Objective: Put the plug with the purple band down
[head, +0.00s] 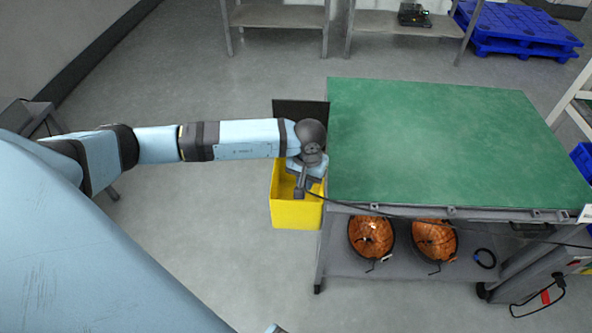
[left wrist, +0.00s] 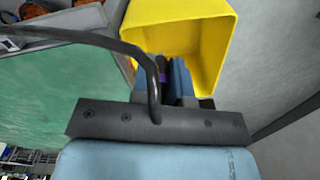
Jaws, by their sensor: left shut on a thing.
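My left gripper (head: 300,192) is over the yellow bin (head: 297,214) at the left end of the green-topped table, pointing down. In the left wrist view its fingers (left wrist: 172,82) are shut on the plug (left wrist: 162,70), of which a dark body and a bit of purple band show between them. The plug's tip is hidden. The open yellow bin (left wrist: 222,45) lies beyond the fingers. A black cable (head: 390,216) runs from the gripper to the right along the table's front edge; it also crosses the left wrist view (left wrist: 100,40). My right gripper does not show.
The green tabletop (head: 430,145) is bare. A dark panel (head: 300,113) stands behind the bin. Open floor (head: 190,220) lies to the left of the bin. Blue pallets (head: 515,30) are at the back right.

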